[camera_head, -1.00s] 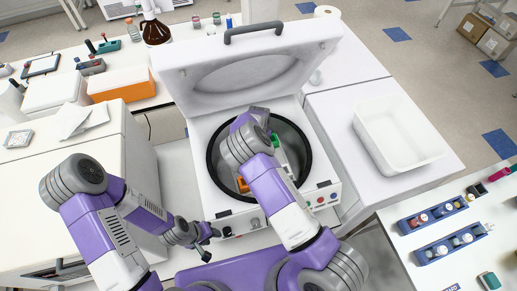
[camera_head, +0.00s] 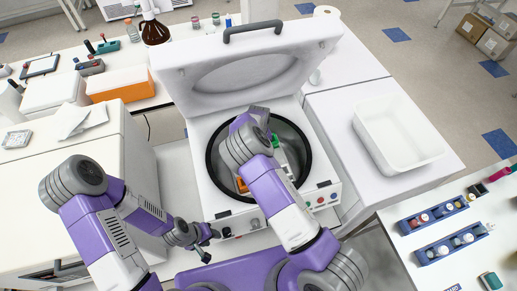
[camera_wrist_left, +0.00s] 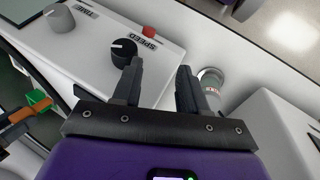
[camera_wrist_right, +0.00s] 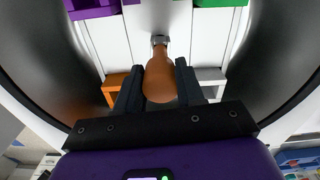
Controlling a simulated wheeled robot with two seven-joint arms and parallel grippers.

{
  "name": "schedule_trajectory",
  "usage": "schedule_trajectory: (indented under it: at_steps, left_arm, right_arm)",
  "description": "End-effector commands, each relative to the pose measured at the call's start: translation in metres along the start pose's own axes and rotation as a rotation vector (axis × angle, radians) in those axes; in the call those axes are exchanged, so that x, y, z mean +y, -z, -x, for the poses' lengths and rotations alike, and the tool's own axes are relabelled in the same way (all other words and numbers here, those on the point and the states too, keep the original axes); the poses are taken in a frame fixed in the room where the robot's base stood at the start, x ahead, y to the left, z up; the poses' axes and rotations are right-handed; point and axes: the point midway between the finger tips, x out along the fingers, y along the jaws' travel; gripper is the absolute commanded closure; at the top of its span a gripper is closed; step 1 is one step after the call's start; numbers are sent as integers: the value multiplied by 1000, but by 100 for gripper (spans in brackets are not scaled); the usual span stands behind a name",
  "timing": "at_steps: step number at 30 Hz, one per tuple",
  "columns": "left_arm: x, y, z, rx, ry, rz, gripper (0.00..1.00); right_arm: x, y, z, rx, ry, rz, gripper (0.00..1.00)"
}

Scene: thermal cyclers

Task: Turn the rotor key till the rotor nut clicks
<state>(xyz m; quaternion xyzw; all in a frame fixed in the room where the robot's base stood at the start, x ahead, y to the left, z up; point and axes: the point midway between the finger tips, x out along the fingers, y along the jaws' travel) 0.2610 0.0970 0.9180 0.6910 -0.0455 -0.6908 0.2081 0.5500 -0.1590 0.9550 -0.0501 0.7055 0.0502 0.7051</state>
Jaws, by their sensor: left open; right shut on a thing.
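The rotor key shows in the right wrist view as an orange-brown wooden handle (camera_wrist_right: 160,80). A small grey metal piece (camera_wrist_right: 159,41) is at its far end; I cannot tell if this is the key's shank or the rotor nut. My right gripper (camera_wrist_right: 160,68) is shut on the handle, inside the open centrifuge's round bowl (camera_head: 303,170). The white rotor (camera_wrist_right: 110,45) lies beneath it, with purple, green, orange and grey buckets around. In the head view my right arm hides the key. My left gripper (camera_wrist_left: 160,68) is open and empty, near the centrifuge's front panel.
The black SPEED knob (camera_wrist_left: 123,50) is by one left fingertip, with a grey TIME knob (camera_wrist_left: 60,18) and red button (camera_wrist_left: 149,31) nearby. The raised lid (camera_head: 245,70) stands behind the bowl. A white tray (camera_head: 440,153) lies on the right bench; tube racks (camera_head: 432,213) are further right.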

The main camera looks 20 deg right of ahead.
Motion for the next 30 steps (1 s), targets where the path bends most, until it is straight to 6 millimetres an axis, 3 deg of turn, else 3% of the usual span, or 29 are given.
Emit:
schedule_trajectory:
  at_steps: [10, 22, 23, 28, 30]
  left_arm:
    - [-1, 0, -2, 0, 0, 0, 57]
    - [-1, 0, -2, 0, 0, 0, 57]
    - [-1, 0, -2, 0, 0, 0, 57]
    - [-1, 0, -2, 0, 0, 0, 57]
    - [-1, 0, -2, 0, 0, 0, 57]
  right_arm:
    - [-1, -2, 1, -6, 1, -180, 99]
    - [-1, -2, 1, -7, 1, -263, 99]
    - [-1, -2, 1, -7, 1, -269, 60]
    - [-1, -1, 1, -5, 1, -265, 34]
    - [-1, -1, 1, -4, 1, -264, 33]
